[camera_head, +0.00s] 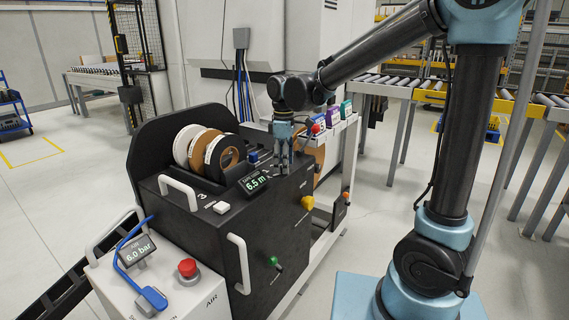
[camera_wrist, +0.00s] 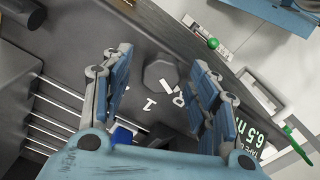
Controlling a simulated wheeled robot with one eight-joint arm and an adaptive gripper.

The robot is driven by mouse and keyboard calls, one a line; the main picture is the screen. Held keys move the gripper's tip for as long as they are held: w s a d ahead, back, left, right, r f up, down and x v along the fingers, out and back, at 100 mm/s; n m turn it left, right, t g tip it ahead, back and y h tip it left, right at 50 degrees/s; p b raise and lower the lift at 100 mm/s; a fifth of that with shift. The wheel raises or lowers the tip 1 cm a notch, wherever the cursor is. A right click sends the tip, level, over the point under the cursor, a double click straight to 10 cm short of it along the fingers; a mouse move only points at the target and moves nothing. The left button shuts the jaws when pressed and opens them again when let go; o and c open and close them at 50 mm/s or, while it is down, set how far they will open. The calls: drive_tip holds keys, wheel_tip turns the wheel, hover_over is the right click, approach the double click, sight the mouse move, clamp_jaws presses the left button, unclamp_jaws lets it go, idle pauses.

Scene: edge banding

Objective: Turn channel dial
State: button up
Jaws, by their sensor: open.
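The channel dial looks to be the dark, many-sided knob (camera_wrist: 161,75) on the black machine top in the wrist view, with white marks, one reading "1", beside it. My gripper (camera_wrist: 160,68) is open, and in this view its two blue-and-grey fingers lie on either side of the knob. I cannot tell whether they touch it. In the head view my gripper (camera_head: 280,170) points down over the top of the black machine (camera_head: 180,235), right of the "6.5 m" display (camera_head: 254,182). I cannot make out the dial there.
Tape rolls (camera_head: 205,150) stand at the machine's back. White handles (camera_head: 178,190) stick up at its left. A yellow knob (camera_head: 308,202) and a green knob (camera_head: 273,261) are on its front. A red button (camera_head: 188,268) sits on the white air box (camera_head: 190,298). Coloured boxes (camera_head: 332,115) stand behind.

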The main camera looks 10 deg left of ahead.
drive_tip(key=shift+f, duration=0.1)
drive_tip(key=shift+c, duration=0.3)
drive_tip(key=c, duration=1)
drive_tip(key=shift+m, duration=0.3)
drive_tip(key=m, duration=0.4)
drive_tip(key=shift+w+m, duration=0.1)
drive_tip(key=shift+m, duration=1.9)
drive_tip(key=o, duration=1.1)
drive_tip(key=shift+c, duration=0.2)
